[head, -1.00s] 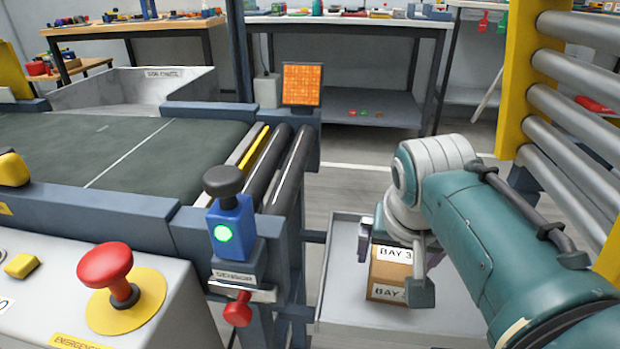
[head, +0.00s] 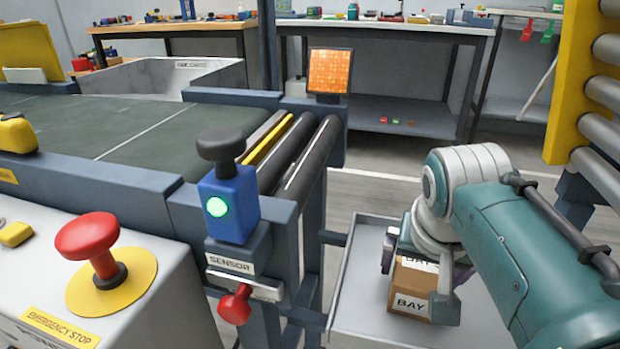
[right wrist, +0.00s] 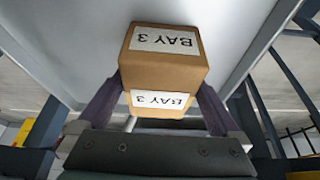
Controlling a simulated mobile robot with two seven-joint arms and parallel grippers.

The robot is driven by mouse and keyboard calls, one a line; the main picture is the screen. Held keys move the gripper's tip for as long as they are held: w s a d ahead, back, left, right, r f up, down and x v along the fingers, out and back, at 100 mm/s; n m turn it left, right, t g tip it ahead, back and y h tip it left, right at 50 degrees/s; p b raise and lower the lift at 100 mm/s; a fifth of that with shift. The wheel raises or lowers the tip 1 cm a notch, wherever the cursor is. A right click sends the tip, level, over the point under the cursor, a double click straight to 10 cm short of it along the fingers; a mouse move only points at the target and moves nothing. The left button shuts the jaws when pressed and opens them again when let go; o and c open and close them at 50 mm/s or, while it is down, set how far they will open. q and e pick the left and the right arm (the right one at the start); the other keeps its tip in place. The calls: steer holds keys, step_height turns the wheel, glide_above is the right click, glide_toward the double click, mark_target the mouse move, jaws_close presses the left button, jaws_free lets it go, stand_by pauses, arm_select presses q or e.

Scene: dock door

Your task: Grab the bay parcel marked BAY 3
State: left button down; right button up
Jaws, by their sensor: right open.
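The parcel marked BAY 3 (head: 409,284) is a small brown box with white labels, standing in a grey tray (head: 372,329) right of the conveyor. In the right wrist view the box (right wrist: 165,70) shows BAY 3 on two faces. My right gripper (head: 418,281) is open over the parcel, one finger on each side of it. In the right wrist view its dark fingers (right wrist: 162,92) flank the box. I cannot tell whether they touch it. The gripper partly covers the top label in the head view. My left gripper is not in view.
A blue sensor post (head: 229,205) with a green light stands left of the tray, beside the conveyor rollers (head: 300,160). A red emergency stop button (head: 88,235) is at the left. A yellow-framed roller rack (head: 575,80) stands at the right. Workbenches line the back.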

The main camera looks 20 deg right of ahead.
stand_by(0.3)
steer(key=c, duration=1.2)
steer(key=shift+c, duration=0.6)
steer(key=shift+r, duration=0.1)
